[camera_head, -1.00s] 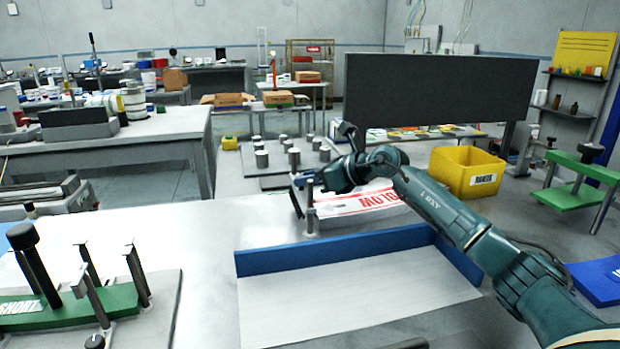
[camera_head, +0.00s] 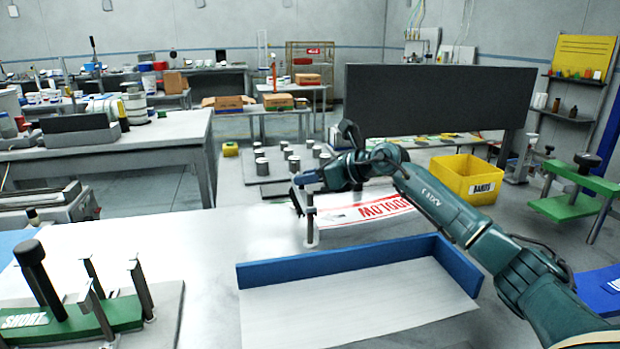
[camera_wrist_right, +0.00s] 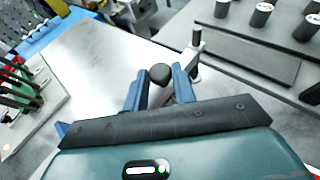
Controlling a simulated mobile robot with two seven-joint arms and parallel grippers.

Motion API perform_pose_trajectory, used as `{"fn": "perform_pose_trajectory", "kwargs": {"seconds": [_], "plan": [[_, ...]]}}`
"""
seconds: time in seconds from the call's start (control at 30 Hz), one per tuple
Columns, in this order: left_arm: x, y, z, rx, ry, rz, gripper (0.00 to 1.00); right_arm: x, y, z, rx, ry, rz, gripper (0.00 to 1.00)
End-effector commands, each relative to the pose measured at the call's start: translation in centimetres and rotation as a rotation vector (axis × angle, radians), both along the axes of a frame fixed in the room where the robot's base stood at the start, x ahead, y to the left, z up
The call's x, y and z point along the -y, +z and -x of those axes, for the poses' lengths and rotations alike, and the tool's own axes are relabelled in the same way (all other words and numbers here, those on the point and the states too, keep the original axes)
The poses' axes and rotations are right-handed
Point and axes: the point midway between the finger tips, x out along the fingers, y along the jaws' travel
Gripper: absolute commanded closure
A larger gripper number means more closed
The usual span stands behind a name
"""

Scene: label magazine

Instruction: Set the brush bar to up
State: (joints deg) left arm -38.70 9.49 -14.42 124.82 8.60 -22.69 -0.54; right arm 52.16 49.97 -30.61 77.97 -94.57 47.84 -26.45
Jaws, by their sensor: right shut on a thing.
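My right gripper (camera_head: 304,180) reaches in from the right, over the left end of a stack of white labels (camera_head: 365,208) with red lettering. In the right wrist view its two blue fingers (camera_wrist_right: 158,82) are closed around a dark round knob (camera_wrist_right: 160,73), which I take to be the brush bar's handle. A grey upright post (camera_head: 311,222) stands just below the gripper, beside the stack. A thin dark bar (camera_head: 296,201) slants near the fingers. The gripper and wrist hide most of the brush bar, so its angle is hard to tell. My left gripper is not in view.
A blue-walled tray (camera_head: 340,266) lies in front of the stack. A green fixture with dark posts (camera_head: 75,318) stands at front left. A yellow bin (camera_head: 468,180) and a dark panel (camera_head: 435,100) are behind my arm. The white table (camera_head: 190,240) between is clear.

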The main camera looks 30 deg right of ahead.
Motion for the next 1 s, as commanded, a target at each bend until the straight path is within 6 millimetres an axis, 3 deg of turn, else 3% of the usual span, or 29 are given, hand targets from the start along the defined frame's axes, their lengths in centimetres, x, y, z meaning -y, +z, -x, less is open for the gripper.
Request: {"fn": "perform_pose_trajectory", "kwargs": {"seconds": [0.07, 0.1, 0.33, 0.67, 1.0], "plan": [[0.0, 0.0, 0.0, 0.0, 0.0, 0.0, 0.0, 0.1, 0.6, -0.1, 0.016, -0.003, -0.005, 1.0], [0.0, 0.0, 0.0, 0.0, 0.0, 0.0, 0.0, 0.1, 0.7, -0.1, 0.017, -0.004, -0.005, 0.73], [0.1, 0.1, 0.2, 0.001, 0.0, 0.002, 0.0, 0.1, 0.5, -0.1, 0.012, -0.002, -0.004, 0.54], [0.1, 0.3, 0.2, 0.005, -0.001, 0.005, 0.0, 0.3, 0.4, 0.3, 0.009, -0.003, -0.002, 0.53], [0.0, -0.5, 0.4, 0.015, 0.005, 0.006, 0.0, 3.5, 2.7, 5.5, 0.009, -0.006, 0.003, 0.53]]}}
